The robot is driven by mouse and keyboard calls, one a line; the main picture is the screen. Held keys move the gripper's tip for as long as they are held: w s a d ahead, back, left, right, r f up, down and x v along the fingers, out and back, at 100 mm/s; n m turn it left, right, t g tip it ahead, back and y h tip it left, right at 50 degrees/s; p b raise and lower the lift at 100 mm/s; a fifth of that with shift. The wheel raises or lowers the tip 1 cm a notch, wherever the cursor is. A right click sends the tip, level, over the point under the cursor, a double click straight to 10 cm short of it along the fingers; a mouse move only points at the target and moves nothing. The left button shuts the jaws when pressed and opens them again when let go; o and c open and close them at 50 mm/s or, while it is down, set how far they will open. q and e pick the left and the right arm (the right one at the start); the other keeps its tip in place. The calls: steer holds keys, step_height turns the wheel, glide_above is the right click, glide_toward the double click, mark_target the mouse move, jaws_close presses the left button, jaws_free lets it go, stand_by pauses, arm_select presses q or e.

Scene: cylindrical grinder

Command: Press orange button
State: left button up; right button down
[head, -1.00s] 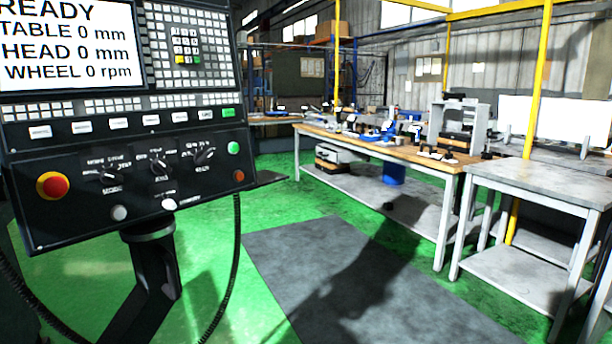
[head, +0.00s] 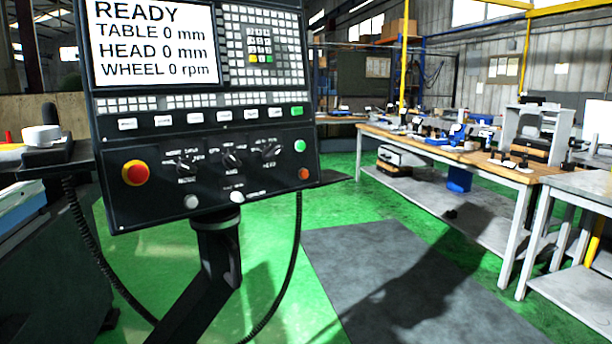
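The control panel (head: 215,218) stands at left centre in the head view, on a dark post. The orange button (head: 304,174) is small and round, at the panel's lower right, below a green button (head: 300,146). A larger red button on a yellow ring (head: 135,173) sits at the panel's left end. The panel's screen (head: 152,42) reads READY, TABLE 0 mm, HEAD 0 mm, WHEEL 0 rpm. Neither of my grippers shows in the view.
Black cables (head: 297,250) hang beside the panel. Part of a machine (head: 45,150) is at the far left. A wooden-topped workbench (head: 400,138) with several items and a grey table (head: 590,187) stand at right. A grey mat (head: 400,290) lies on the open green floor.

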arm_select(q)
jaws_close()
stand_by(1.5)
